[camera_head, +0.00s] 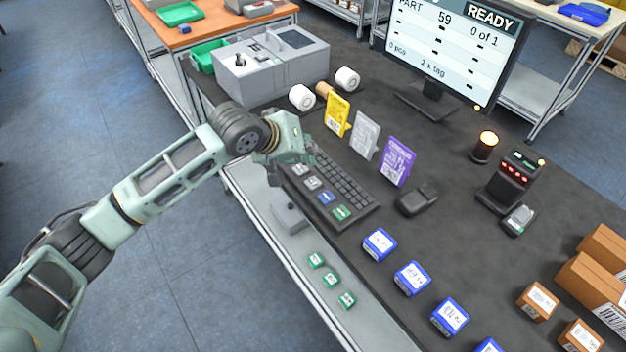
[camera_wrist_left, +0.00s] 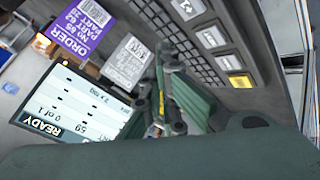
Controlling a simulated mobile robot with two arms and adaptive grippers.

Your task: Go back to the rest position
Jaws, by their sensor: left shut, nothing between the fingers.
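My left arm comes in from the left in the head view, and its gripper (camera_head: 274,177) is over the table's front edge at the left end of the keyboard (camera_head: 345,185). It is shut and holds nothing. In the left wrist view the gripper's green fingers (camera_wrist_left: 168,95) are close together, in front of the keyboard and the order cards. My right gripper is not in view.
A grey machine (camera_head: 270,65) stands behind the arm. Yellow, grey and purple cards (camera_head: 398,160) stand past the keyboard. A monitor (camera_head: 450,45) reads READY. A scanner (camera_head: 510,180), blue boxes (camera_head: 411,278) and green boxes (camera_head: 331,279) lie to the right and front.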

